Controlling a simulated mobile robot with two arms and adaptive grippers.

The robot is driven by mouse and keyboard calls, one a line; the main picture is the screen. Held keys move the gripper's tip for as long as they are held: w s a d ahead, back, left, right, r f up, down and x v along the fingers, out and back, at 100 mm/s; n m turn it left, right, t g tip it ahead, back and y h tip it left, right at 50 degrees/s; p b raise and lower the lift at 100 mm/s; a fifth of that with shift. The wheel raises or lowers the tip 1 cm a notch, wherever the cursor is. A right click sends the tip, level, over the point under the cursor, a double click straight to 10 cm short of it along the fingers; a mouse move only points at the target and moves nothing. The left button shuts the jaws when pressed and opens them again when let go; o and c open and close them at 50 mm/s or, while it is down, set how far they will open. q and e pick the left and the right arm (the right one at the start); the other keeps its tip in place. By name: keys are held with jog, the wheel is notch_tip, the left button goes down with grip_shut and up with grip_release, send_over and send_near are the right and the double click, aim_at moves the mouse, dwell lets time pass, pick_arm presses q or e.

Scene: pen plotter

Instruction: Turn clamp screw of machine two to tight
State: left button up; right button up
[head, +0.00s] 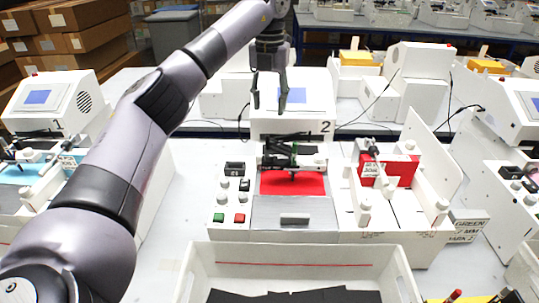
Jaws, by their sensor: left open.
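Machine two (262,125) is a white pen plotter with the label "2" on its upper housing, in the middle of the head view. A dark pen carriage (281,161) with a small green part sits over its red bed (308,185). The clamp screw is too small to make out for sure; it cannot be told whether it is tight or loose. My left gripper (270,104) points down, open and empty, in front of the upper housing. In the picture it is above the carriage and apart from it. My right gripper is out of view.
A control panel with knobs and green and red buttons (239,218) is left of the bed. A white tray (300,256) with black sheets stands in front. A side unit with a red block (404,171) is on the right. Other machines stand on both sides.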

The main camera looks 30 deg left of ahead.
aim_at(269, 155)
pick_arm(q)
notch_tip(269, 155, down, 16)
jog(key=shift+r+p, duration=0.1)
jog(key=shift+p, duration=1.1)
jog(key=shift+c, duration=0.5)
grip_shut()
